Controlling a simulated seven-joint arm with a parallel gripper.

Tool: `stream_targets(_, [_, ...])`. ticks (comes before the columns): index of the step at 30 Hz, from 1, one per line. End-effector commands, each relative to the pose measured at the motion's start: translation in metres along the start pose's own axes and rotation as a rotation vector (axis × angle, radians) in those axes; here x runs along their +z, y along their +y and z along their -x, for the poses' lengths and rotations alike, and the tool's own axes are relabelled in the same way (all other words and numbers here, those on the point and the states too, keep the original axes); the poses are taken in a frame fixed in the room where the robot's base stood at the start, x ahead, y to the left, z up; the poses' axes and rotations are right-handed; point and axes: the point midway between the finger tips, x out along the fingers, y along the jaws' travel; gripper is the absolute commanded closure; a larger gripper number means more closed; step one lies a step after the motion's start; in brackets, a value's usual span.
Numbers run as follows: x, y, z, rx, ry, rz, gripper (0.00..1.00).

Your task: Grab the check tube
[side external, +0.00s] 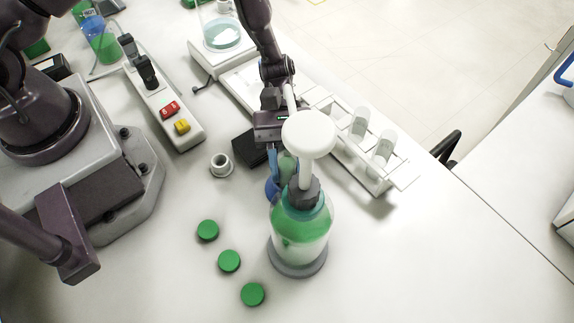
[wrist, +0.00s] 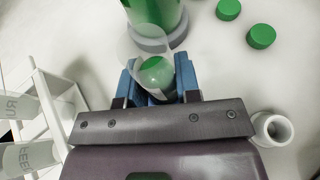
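My gripper (wrist: 158,80) has blue fingertips. In the wrist view, a clear tube (wrist: 157,74) with green in it and a pale label is between the fingers; whether both fingers press on it cannot be told. In the side view my gripper (side external: 279,165) is just behind the large bottle, which partly hides the fingers and the tube (side external: 287,166). Two clear labelled tubes (side external: 359,123) (side external: 381,146) stand in a white rack (side external: 372,182); they also show at the left of the wrist view (wrist: 20,157). No label reading "check" is legible.
The bottle (side external: 300,232) with green contents and a white top (side external: 309,133) stands close in front of my gripper. Several green caps (side external: 229,261) lie left of it. A small white cup (side external: 222,165) and a black block (side external: 249,148) are nearby. The table's front right is clear.

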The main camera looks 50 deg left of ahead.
Motion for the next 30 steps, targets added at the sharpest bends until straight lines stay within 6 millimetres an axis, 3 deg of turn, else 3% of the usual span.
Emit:
stream_targets(2, [0.000,0.000,0.000,0.001,0.001,-0.001,0.93])
stream_targets(13, [0.004,0.000,0.002,0.001,0.001,-0.002,0.93])
stream_targets(20, [0.028,0.000,0.012,0.001,0.003,-0.004,0.93])
stream_targets(30, [0.087,-0.061,0.044,0.002,0.003,0.003,0.93])
